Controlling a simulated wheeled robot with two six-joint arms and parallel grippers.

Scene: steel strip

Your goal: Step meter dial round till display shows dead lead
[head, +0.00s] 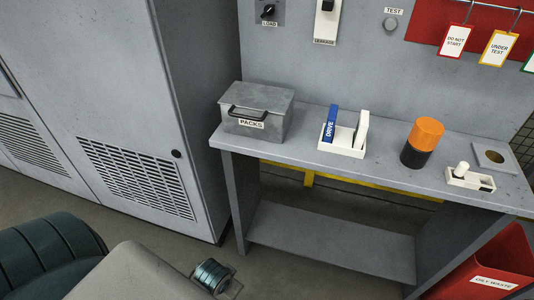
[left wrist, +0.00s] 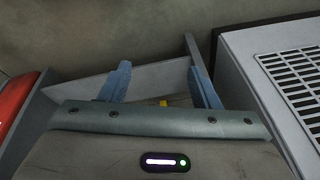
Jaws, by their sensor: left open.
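No meter with a display can be made out in either view. A black rotary knob (head: 268,11) marked LOAD sits on the grey back panel at the top of the head view. Whether it belongs to a meter, I cannot tell. My left gripper (left wrist: 158,68) shows in the left wrist view with its two blue fingers apart and nothing between them. It points down toward the bench's lower shelf (left wrist: 145,75) and the floor, away from the panel. In the head view only parts of my left arm show at the lower left. My right gripper is in neither view.
The bench (head: 310,133) carries a grey PACKS box (head: 256,112), a white holder (head: 338,145) with a blue DRIVE piece, an orange-and-black cylinder (head: 422,143) and a white block (head: 470,179). A tall grey cabinet (head: 110,80) stands left; a red bin (head: 490,265) stands lower right.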

